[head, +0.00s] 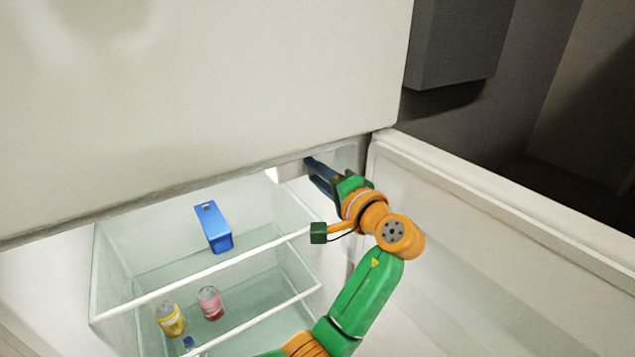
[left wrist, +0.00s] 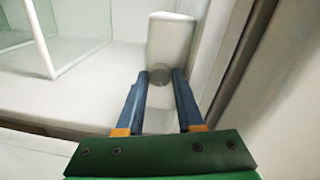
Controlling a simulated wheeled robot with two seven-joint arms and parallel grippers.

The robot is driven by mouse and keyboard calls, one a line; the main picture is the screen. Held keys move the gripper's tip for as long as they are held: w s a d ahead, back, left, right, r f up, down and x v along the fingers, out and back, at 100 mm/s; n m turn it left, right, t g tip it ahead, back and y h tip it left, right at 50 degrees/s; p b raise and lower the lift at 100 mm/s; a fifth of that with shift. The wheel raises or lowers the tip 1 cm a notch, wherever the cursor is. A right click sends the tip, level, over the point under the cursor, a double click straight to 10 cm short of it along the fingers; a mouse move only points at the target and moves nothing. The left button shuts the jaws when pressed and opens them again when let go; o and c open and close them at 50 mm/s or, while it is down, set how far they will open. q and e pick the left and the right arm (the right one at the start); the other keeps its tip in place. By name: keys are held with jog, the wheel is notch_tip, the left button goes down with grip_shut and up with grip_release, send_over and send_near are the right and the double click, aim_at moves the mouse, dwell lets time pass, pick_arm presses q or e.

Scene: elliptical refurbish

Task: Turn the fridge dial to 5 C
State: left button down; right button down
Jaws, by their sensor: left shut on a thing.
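The fridge dial (left wrist: 160,74) is a small round grey knob at the end of a pale housing (left wrist: 171,40) in the left wrist view. My left gripper (head: 314,170) reaches up to the upper right inside edge of the open fridge in the head view. In the left wrist view its two blue fingers (left wrist: 160,80) stand on either side of the dial, shut on it. The dial's markings and its setting cannot be read. In the head view the dial is hidden by the gripper. My right gripper is not in view.
The fridge door (head: 500,215) stands open at the right, close to my left arm. Glass shelves with white rails (head: 215,270) lie left of the arm. They hold a blue carton (head: 214,228), a yellow can (head: 170,320) and a pink can (head: 210,303). A closed upper panel (head: 200,90) overhangs the opening.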

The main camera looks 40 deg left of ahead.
pick_arm(q)
jog(key=shift+n+b, duration=0.35)
jog(key=shift+n, duration=0.15)
dwell(0.3)
jog(key=c, duration=0.5)
grip_release()
jog(key=shift+c, duration=0.2)
jog(key=shift+r, duration=0.1)
